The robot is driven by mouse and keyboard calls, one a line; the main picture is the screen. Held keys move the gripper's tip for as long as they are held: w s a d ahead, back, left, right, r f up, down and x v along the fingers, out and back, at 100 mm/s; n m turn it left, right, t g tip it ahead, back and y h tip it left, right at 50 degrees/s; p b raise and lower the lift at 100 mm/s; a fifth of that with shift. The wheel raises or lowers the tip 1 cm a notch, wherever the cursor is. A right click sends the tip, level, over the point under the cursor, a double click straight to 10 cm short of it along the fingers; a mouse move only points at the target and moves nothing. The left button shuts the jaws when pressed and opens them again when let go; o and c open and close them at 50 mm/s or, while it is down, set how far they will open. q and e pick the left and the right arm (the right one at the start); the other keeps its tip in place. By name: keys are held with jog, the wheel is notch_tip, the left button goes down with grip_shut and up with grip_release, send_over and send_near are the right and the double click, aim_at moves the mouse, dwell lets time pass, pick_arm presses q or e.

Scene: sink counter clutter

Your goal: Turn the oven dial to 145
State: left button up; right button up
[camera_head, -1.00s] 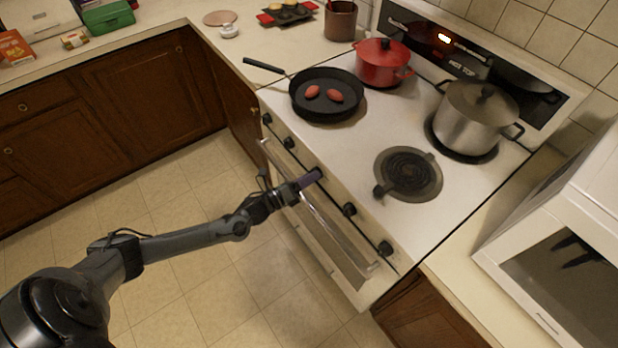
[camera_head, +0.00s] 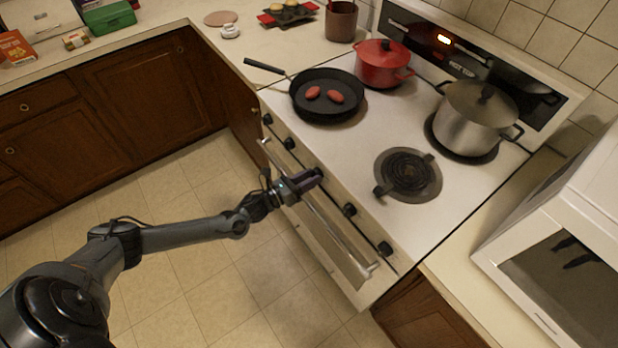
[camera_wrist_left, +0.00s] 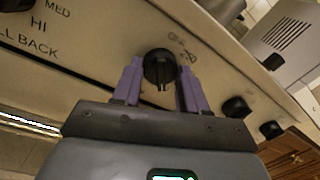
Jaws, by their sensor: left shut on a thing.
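The oven dial is a round black knob (camera_wrist_left: 159,68) on the stove's white front panel, seen in the left wrist view. My left gripper (camera_head: 312,180) is at the middle of that panel, with its purple fingers on either side of the knob, closed on it. In the head view the gripper hides this knob. The small marks beside the knob are too blurred to read, so I cannot tell its setting. My right gripper is not in view.
More black knobs (camera_head: 349,209) line the front panel on both sides. The oven handle bar (camera_head: 330,226) runs just below. On the stovetop stand a frying pan (camera_head: 326,108), a red pot (camera_head: 383,64) and a steel pot (camera_head: 476,118). The front right burner (camera_head: 409,175) is bare.

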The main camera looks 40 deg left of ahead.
pick_arm(q)
jog(key=o, duration=1.1)
jog(key=shift+c, duration=0.2)
jog(key=shift+s, duration=0.1)
jog(key=v, duration=1)
jog(key=shift+s+a, duration=0.2)
jog(key=shift+s, duration=0.05)
